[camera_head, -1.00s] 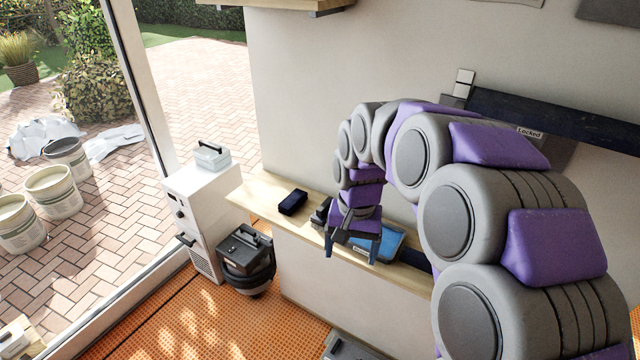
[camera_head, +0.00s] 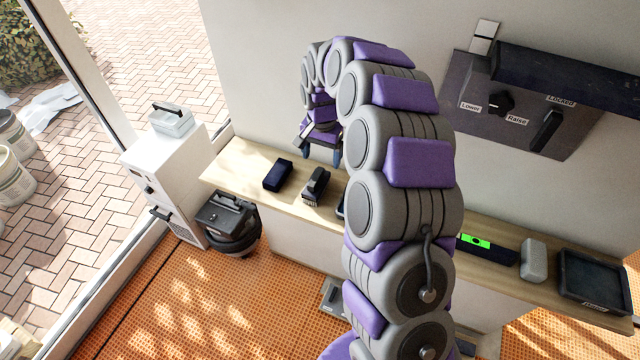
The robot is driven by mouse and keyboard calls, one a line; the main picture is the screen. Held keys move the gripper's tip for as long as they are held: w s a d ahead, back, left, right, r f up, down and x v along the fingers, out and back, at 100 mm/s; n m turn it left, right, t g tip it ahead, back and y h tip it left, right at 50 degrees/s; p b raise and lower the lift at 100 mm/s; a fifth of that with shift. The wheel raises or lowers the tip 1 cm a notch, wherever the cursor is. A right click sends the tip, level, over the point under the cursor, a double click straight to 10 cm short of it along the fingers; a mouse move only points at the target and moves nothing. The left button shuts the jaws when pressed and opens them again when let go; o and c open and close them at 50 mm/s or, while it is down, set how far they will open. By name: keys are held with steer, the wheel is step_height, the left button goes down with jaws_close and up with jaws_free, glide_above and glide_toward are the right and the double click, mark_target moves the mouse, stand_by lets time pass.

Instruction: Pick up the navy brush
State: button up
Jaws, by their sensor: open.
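A small dark navy block (camera_head: 278,174), which looks like the navy brush, lies on the left part of the wooden shelf, with bare wood around it. My gripper (camera_head: 321,154) is open and empty, its fingers pointing down. In the picture it appears right of and slightly above the navy block, over the back of the shelf near the wall. It is apart from the block; its exact height cannot be told. A dark grey tool with a raised handle (camera_head: 316,186) lies right of the navy block, below my gripper in the picture.
The wooden shelf (camera_head: 236,160) runs along the wall; my arm hides its middle. A green-lit device (camera_head: 487,248), a grey block (camera_head: 533,260) and a black tray (camera_head: 594,275) lie right. A white cabinet (camera_head: 165,165) and black bin (camera_head: 232,225) stand left. A control panel (camera_head: 510,115) hangs above.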

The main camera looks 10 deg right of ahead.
mark_target(314, 176)
steer(key=a+f, duration=0.1)
steer(key=f, duration=0.1)
steer(key=a+f, duration=0.2)
steer(key=f, duration=0.1)
steer(key=shift+s+f, duration=0.1)
steer(key=shift+f, duration=0.2)
steer(key=shift+d+f+b, duration=0.15)
steer(key=shift+d+b, duration=0.15)
steer(key=f, duration=0.1)
steer(key=d+f, duration=0.1)
steer(key=f, duration=0.2)
steer(key=shift+d+f+b, duration=0.1)
steer(key=shift+d+b, duration=0.25)
steer(key=shift+b, duration=0.05)
steer(key=shift+a+f, duration=0.25)
steer(key=shift+f, duration=0.05)
steer(key=shift+a, duration=0.7)
steer(key=shift+c, duration=1.1)
steer(key=shift+d, duration=0.8)
steer(key=c, duration=0.6)
steer(key=shift+a, duration=0.2)
steer(key=shift+c, duration=1.4)
steer(key=shift+a+r, duration=0.1)
steer(key=shift+a, duration=0.35)
steer(key=shift+c, duration=0.2)
